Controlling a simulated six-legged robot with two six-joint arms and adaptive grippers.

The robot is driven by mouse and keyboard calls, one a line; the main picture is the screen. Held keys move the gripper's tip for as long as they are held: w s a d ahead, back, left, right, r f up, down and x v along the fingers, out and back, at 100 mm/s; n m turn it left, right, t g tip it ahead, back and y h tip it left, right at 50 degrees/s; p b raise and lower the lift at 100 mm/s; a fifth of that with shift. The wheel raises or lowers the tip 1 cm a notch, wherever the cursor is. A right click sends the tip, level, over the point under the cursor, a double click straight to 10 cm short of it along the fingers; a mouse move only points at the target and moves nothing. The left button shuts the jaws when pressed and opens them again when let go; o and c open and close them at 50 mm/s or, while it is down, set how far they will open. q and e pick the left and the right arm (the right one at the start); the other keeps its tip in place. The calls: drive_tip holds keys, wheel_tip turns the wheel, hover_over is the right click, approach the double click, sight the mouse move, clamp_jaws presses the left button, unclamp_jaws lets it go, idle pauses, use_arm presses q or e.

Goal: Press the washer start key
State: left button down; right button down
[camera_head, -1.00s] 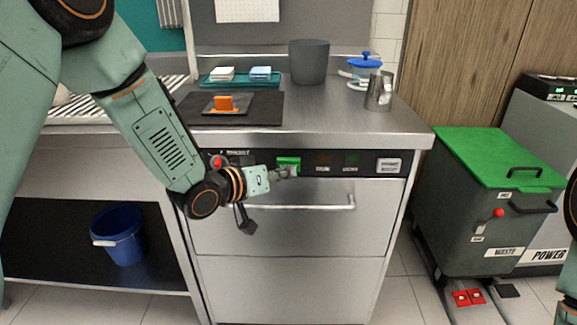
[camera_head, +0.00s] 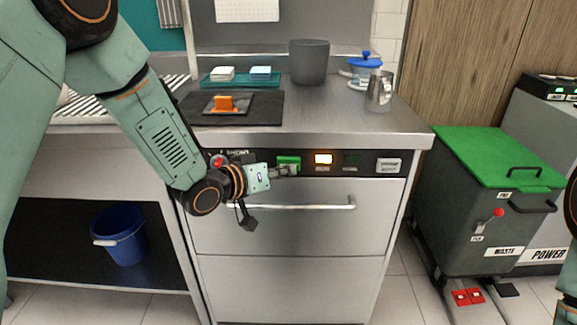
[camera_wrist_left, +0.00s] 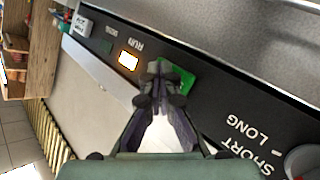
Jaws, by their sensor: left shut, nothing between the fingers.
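The washer (camera_head: 290,225) is a steel front-loading unit under the counter, with a black control strip along its top. A green key (camera_head: 289,162) sits on the strip; it also shows in the left wrist view (camera_wrist_left: 181,80). To its right an indicator (camera_head: 323,159) glows yellow-white, labelled RUN in the left wrist view (camera_wrist_left: 128,60). My left gripper (camera_head: 291,170) is shut and empty, its tips at the green key and partly covering it. In the left wrist view the closed fingertips (camera_wrist_left: 160,88) overlap the key's edge; I cannot tell whether they touch. My right gripper is not in view.
The washer handle (camera_head: 305,206) runs just below the strip. A red knob (camera_head: 217,161) is left of the key, close to my left wrist. The counter above holds a grey bin (camera_head: 309,62) and a metal jug (camera_head: 379,92). A green-lidded waste bin (camera_head: 480,160) stands at right.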

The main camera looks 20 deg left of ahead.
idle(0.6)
use_arm(q)
drive_tip(key=shift+s+d+p, duration=0.25)
drive_tip(key=shift+s+p, duration=0.1)
drive_tip(key=shift+s, duration=0.45)
drive_tip(key=shift+s+d+p, duration=0.15)
drive_tip(key=shift+s+d, duration=0.1)
drive_tip(key=shift+s, duration=0.55)
drive_tip(key=shift+s+d+p, duration=0.15)
drive_tip(key=shift+s+d, duration=0.05)
drive_tip(key=shift+s, duration=0.6)
drive_tip(key=shift+s+d+p, duration=0.15)
drive_tip(key=shift+s+d, duration=0.1)
drive_tip(key=shift+s, duration=0.55)
